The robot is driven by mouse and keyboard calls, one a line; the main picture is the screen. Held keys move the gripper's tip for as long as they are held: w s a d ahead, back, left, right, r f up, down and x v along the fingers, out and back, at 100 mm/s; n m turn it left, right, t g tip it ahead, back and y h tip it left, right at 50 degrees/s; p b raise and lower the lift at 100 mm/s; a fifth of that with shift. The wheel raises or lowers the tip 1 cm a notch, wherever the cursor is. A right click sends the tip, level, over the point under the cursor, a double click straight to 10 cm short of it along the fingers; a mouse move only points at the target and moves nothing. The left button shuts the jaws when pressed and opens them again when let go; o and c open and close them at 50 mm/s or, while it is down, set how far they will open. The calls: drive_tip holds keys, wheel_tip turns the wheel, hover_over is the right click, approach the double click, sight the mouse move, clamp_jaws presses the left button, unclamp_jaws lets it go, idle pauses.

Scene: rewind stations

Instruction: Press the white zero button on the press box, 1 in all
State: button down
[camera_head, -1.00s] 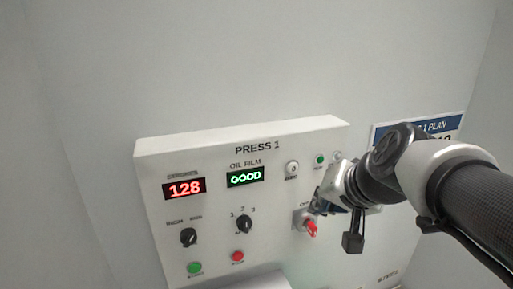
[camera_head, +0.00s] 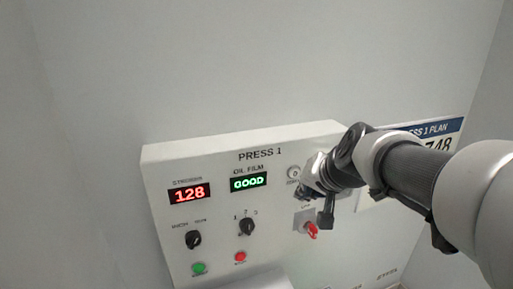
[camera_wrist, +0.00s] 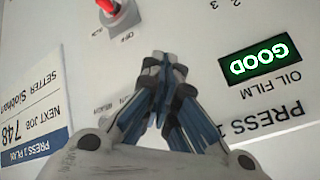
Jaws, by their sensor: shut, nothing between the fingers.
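The press box (camera_head: 214,215) is a white panel marked PRESS 1, mounted on the wall. The white zero button (camera_head: 293,173) is a small round knob on its upper right, right of the OIL FILM display. My gripper (camera_head: 304,193) is shut and empty, just below and right of the button in the head view; I cannot tell whether it touches the panel. In the wrist view my shut fingers (camera_wrist: 162,62) point at the panel between the red switch and the GOOD display, and I cannot make out the button there.
The red counter (camera_head: 189,193) reads 128 and the green display (camera_head: 248,182) reads GOOD. A red key switch (camera_head: 311,230) sits below my gripper. Black selectors (camera_head: 193,239), a green button (camera_head: 198,268) and a red button (camera_head: 240,257) are lower left. A plan sign (camera_wrist: 35,118) hangs beside the box.

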drive_tip(key=shift+w+a, duration=0.15)
drive_tip(key=shift+w, duration=0.35)
drive_tip(key=shift+w+a, duration=0.15)
drive_tip(key=shift+w, duration=0.35)
idle(0.8)
drive_tip(key=shift+w+a, duration=0.15)
drive_tip(key=shift+w, duration=0.25)
drive_tip(key=shift+w+a+p, duration=0.1)
drive_tip(key=shift+w+p, duration=0.25)
idle(0.5)
drive_tip(key=shift+s, duration=0.1)
idle(0.3)
drive_tip(key=shift+s+d+b, duration=0.25)
drive_tip(key=shift+s+b, duration=0.3)
drive_tip(key=shift+s, duration=0.15)
drive_tip(key=shift+s+d+b, duration=0.25)
drive_tip(key=shift+s+b, duration=0.15)
drive_tip(key=shift+s, duration=0.4)
drive_tip(key=shift+s+d+b, duration=0.3)
drive_tip(key=shift+s+b, duration=0.15)
drive_tip(key=shift+s, duration=0.3)
drive_tip(key=shift+s+d+b, duration=0.25)
drive_tip(key=shift+s+b, duration=0.15)
drive_tip(key=shift+s, duration=0.4)
